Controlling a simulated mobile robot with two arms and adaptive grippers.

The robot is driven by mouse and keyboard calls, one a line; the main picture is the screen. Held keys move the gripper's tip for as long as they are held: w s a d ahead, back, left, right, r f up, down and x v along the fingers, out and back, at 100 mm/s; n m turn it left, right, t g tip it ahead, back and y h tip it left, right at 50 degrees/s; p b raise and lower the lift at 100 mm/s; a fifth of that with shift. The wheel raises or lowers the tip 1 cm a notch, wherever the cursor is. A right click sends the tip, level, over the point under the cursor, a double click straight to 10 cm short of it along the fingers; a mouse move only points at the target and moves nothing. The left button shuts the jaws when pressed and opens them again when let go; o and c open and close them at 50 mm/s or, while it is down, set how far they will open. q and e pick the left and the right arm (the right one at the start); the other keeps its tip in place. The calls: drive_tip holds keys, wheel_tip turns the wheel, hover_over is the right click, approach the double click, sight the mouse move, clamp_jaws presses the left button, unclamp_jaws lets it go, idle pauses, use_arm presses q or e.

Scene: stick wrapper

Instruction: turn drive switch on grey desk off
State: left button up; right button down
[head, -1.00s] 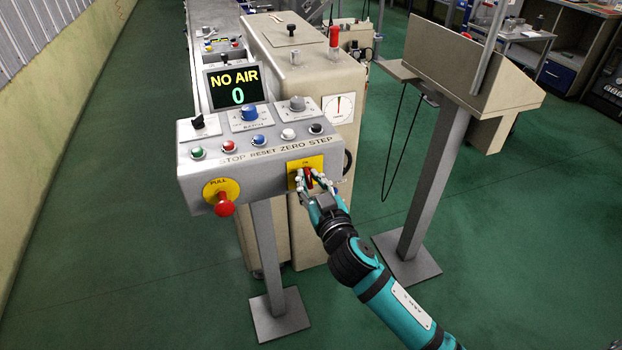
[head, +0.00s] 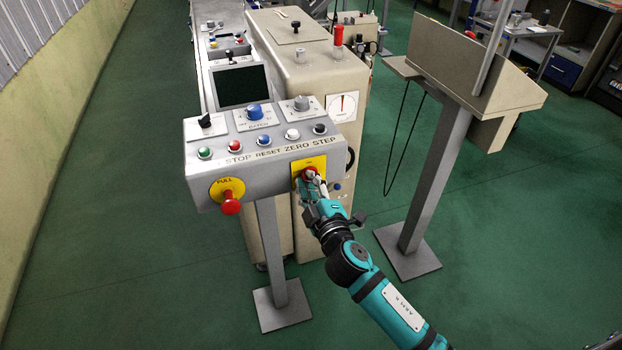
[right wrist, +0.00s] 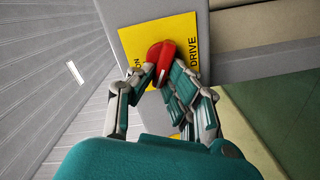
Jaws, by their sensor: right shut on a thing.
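The grey desk (head: 255,186) is a control panel on a post. The drive switch (head: 308,174) is a red knob on a yellow plate at the front right of the desk. In the right wrist view the red knob (right wrist: 160,63) sits on the yellow plate (right wrist: 185,28), marked ON and DRIVE. My right gripper (head: 314,179) is at the knob, with its fingers closed on either side of it and hiding part of it. The display (head: 241,86) above the desk is dark. My left gripper is not in view.
A red pull knob (head: 231,207) on a yellow plate juts out at the desk's front left. Several coloured buttons and three knobs are on the desk top. A beige cabinet (head: 300,75) stands behind. A sloped stand (head: 430,180) is at the right, with green floor between.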

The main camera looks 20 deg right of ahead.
drive_tip(key=n, duration=0.3)
drive_tip(key=n+p, duration=0.1)
drive_tip(key=n, duration=0.1)
drive_tip(key=shift+a+f+n, duration=0.1)
drive_tip(key=shift+f+n, duration=0.2)
drive_tip(key=shift+f, duration=0.05)
idle(0.3)
drive_tip(key=c, duration=1.3)
unclamp_jaws()
drive_tip(key=shift+c, duration=0.2)
drive_tip(key=s, duration=1.2)
drive_tip(key=shift+d, duration=0.25)
